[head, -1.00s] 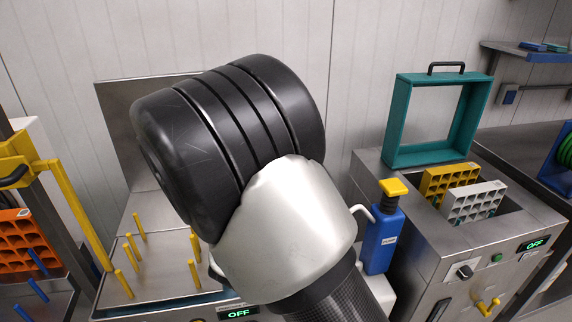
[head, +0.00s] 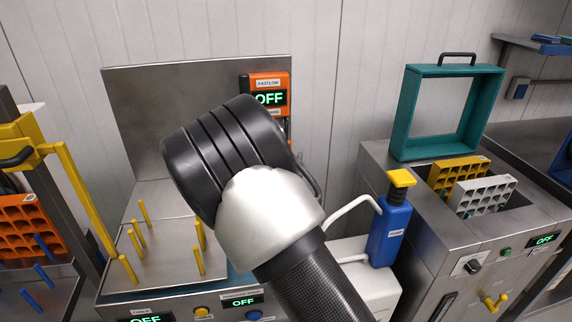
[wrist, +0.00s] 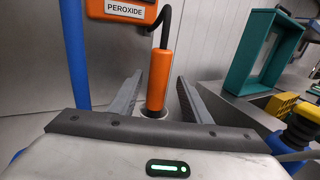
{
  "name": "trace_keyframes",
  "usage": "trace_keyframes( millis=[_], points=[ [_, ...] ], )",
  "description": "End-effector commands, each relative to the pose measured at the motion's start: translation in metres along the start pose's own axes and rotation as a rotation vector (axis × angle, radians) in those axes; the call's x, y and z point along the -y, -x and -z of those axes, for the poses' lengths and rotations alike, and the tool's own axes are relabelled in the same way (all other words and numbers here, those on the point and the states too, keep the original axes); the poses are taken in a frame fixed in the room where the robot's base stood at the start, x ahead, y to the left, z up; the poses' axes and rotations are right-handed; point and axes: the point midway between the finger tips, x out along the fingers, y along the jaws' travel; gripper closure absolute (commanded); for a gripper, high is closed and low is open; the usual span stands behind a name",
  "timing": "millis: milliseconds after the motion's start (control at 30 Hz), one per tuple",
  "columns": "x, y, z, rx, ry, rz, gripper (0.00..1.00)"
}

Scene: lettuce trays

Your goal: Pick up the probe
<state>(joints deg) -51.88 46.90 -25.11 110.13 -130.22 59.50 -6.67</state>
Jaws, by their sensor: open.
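The probe (wrist: 158,82) is an orange cylinder standing upright, with a black cable curving from its top to the orange peroxide unit (wrist: 121,10). Its lower end sits in a round pale holder, partly hidden by my gripper's dark front edge. My gripper (wrist: 160,78) is open, with one grey finger to each side of the probe in the wrist view. I cannot tell whether the fingers reach far enough to enclose it. In the head view the orange unit (head: 269,82) reads OFF, and my arm hides the probe and gripper.
A blue pump bottle (head: 389,232) with a yellow top stands right of my arm; it also shows in the wrist view (wrist: 296,135). A teal frame (head: 402,118) stands on the right machine. Yellow pegs (head: 138,240) rise from the left steel plate.

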Motion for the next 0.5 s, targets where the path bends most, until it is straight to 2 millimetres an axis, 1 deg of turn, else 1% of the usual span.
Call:
trace_keyframes(
  millis=[200,300,500],
  points=[
    [-0.003,-0.033,0.001,0.002,0.0,0.002,0.56],
    [-0.004,-0.043,0.001,0.002,0.001,0.0,0.56],
    [-0.004,-0.048,0.001,0.0,0.001,-0.001,0.56]
  ],
)
